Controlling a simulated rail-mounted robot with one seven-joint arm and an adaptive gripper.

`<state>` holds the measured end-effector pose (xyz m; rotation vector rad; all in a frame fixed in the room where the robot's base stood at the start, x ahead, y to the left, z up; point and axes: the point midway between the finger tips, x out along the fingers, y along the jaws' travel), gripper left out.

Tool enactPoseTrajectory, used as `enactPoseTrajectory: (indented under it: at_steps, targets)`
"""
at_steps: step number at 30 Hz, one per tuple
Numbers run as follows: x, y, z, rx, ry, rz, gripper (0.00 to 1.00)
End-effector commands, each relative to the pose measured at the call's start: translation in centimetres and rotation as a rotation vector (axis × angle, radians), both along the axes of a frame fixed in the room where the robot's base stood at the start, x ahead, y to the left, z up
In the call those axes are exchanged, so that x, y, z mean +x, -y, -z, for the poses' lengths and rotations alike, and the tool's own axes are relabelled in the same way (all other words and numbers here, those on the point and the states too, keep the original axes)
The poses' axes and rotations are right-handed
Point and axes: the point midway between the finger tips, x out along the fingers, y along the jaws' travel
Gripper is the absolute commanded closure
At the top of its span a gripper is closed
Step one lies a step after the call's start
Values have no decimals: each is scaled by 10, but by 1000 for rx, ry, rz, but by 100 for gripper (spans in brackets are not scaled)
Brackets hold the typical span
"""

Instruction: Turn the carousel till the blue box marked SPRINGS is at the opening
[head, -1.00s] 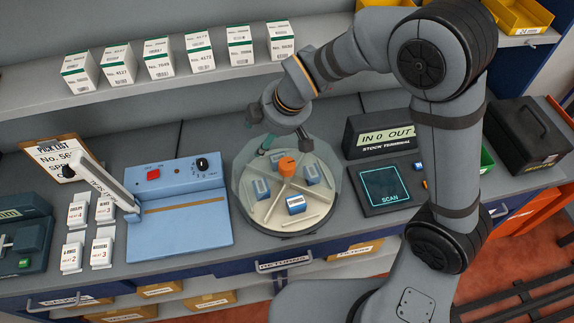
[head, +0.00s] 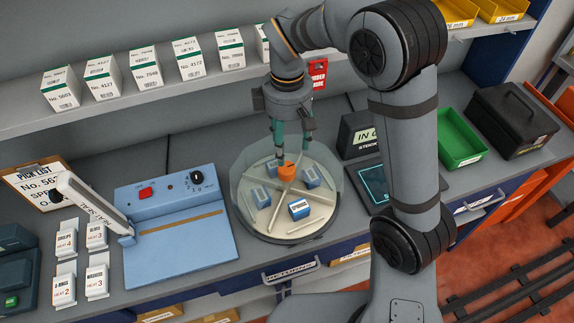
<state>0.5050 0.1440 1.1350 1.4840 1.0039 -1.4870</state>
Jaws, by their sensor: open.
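The carousel (head: 262,222) is a round pale turntable with divider vanes inside a clear curved guard, on the counter at the centre. An orange knob (head: 286,170) stands at its hub. Several blue-and-white boxes sit in its compartments: a front box (head: 299,209) with dark lettering too small to read, a left box (head: 261,196), a right box (head: 311,177) and a rear box (head: 272,168) partly hidden by my gripper. My gripper (head: 292,155) points down, open, with its fingers just above or around the knob; contact cannot be told.
A blue heat sealer (head: 180,240) with a raised arm stands left of the carousel. A dark stock terminal (head: 357,135) and scan pad (head: 371,183) are close on the right, partly behind my arm. A green tray (head: 460,140) and black box (head: 512,118) lie farther right. White cartons line the shelf above.

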Motion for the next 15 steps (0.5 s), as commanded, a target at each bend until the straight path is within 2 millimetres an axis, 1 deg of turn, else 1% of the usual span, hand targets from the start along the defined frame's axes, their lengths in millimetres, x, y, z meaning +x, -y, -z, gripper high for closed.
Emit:
enactPoseTrajectory:
  at_steps: [9, 12, 15]
  targets:
    - [-1, 1, 58, -1, -5, 0, 44]
    - [-2, 1, 73, -1, -3, 0, 44]
    - [-2, 0, 83, 0, -1, 1, 44]
